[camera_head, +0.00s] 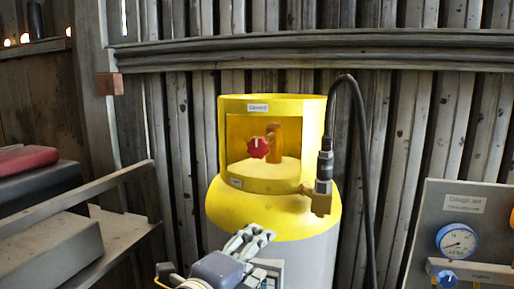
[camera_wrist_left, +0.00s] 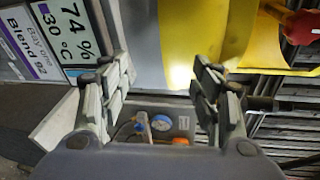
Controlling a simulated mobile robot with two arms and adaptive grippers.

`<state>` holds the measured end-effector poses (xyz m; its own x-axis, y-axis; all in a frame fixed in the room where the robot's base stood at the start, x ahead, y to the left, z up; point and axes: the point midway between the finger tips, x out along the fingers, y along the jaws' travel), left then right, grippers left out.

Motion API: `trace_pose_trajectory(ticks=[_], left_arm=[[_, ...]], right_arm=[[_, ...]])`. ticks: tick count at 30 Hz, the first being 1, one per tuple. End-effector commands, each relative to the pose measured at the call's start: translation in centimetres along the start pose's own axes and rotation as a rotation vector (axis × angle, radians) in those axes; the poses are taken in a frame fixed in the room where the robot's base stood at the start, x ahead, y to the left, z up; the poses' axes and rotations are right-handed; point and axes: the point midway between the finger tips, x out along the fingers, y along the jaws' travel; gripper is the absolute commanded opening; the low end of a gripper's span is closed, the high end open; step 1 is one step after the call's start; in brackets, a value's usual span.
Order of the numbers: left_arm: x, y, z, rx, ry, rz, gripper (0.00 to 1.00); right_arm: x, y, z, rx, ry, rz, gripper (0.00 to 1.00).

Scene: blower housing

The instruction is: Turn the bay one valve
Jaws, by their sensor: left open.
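A red valve knob (camera_head: 258,147) sits on a brass valve inside the collar opening of a yellow-topped grey cylinder (camera_head: 270,215). A small label (camera_head: 258,107) is on the collar; its text is too small to read surely. My left gripper (camera_head: 250,240) is in front of the cylinder, below the knob and apart from it. In the left wrist view its fingers (camera_wrist_left: 163,80) are spread with nothing between them. A red part, likely the knob (camera_wrist_left: 302,20), shows at the top right there, beside the yellow collar (camera_wrist_left: 195,35). My right gripper is not seen.
A black hose (camera_head: 362,150) rises from a fitting (camera_head: 322,185) on the cylinder's right. A gauge panel (camera_head: 465,205) stands at the right. A wooden shelf (camera_head: 110,235) with boxes is at the left. A display sign (camera_wrist_left: 65,35) shows in the left wrist view.

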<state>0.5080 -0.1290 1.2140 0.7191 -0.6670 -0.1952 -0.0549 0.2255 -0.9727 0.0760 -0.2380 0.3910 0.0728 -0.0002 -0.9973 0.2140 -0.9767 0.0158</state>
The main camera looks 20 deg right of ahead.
Motion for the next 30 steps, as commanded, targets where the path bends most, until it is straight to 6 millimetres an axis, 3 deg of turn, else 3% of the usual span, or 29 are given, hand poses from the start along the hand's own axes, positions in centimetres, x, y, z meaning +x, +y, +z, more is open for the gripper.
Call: trace_pose_trajectory(ticks=[3,14,24,30], left_arm=[[-0.2,-2.8,-1.1,0.219,0.011,-0.036,0.58],[-1.1,-8.5,-1.9,0.87,-0.04,-0.078,0.58],[-2.9,-13.7,1.3,1.41,-0.191,-0.034,0.58],[-4.0,-15.8,3.1,1.579,-0.262,0.002,0.58]], right_arm=[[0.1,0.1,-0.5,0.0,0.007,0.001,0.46],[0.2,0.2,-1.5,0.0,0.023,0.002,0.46],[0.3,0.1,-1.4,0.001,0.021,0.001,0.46],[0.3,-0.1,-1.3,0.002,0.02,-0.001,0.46]])
